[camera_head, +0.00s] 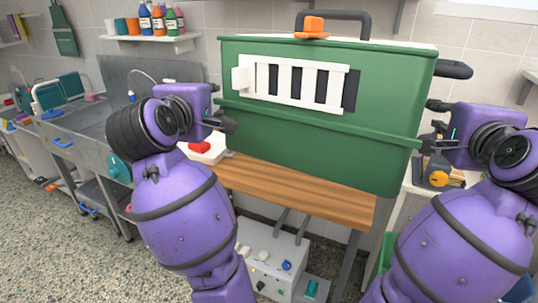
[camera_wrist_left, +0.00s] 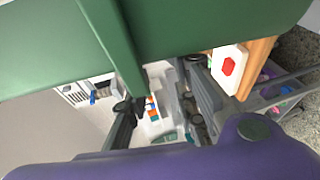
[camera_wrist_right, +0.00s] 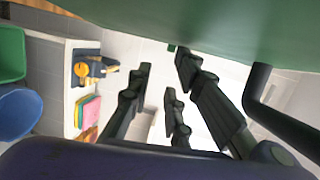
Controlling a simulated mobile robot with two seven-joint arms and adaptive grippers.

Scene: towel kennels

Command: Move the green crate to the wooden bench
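The green crate (camera_head: 320,150) has a white barred door panel, an orange latch and a black top handle. It stands upright over the wooden bench (camera_head: 300,192); I cannot tell whether its base touches the wood. My left gripper (camera_head: 228,119) is at the crate's left side, and its fingers look apart in the left wrist view (camera_wrist_left: 160,105), near the green ledge. My right gripper (camera_head: 432,125) is beside the right side, below a black side handle (camera_head: 455,69). Its fingers are spread with nothing between them in the right wrist view (camera_wrist_right: 165,95).
A white box with a red mark (camera_head: 203,147) sits at the bench's left end. A grey control box (camera_head: 272,262) stands under the bench. A steel sink unit (camera_head: 90,130) is at left, and a white surface with a yellow-and-black item (camera_head: 438,178) at right.

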